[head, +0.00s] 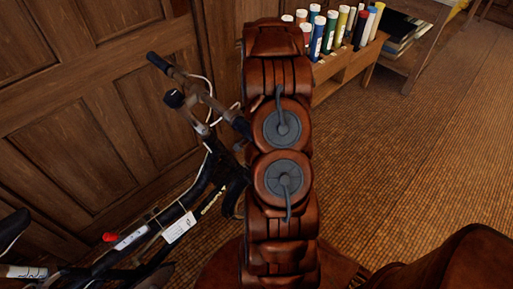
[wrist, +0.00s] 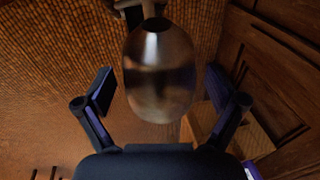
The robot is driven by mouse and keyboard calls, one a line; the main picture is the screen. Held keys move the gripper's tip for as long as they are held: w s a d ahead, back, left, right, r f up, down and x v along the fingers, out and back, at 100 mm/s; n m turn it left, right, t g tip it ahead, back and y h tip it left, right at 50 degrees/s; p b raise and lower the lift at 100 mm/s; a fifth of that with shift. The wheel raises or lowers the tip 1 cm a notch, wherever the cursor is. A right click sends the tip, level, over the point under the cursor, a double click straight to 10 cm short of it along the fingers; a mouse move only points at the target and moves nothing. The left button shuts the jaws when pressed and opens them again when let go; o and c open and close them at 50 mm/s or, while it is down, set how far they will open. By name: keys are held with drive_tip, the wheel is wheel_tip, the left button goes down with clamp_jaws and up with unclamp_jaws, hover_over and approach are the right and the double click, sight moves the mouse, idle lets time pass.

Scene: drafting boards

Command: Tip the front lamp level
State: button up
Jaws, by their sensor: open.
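A rounded, egg-shaped metal body with a dull brass sheen, which looks like the front lamp (wrist: 160,85), fills the middle of the wrist view. A dark mount meets its narrow end at the top. My gripper (wrist: 158,88) is open, with one finger on each side of the lamp and a visible gap on both sides. In the head view a bicycle (head: 180,208) with dark tubes and handlebars stands by the wooden door. I cannot make out the lamp or my gripper there; my brown arm covers the middle of that view.
Wooden panelled doors (head: 70,110) rise close behind the bicycle. A low wooden rack (head: 345,75) with several coloured tubes stands at the back, beside a wooden shelf unit (head: 415,45). The woven floor (head: 400,150) to the right is largely clear.

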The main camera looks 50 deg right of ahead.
drive_tip(key=shift+v, duration=5.9)
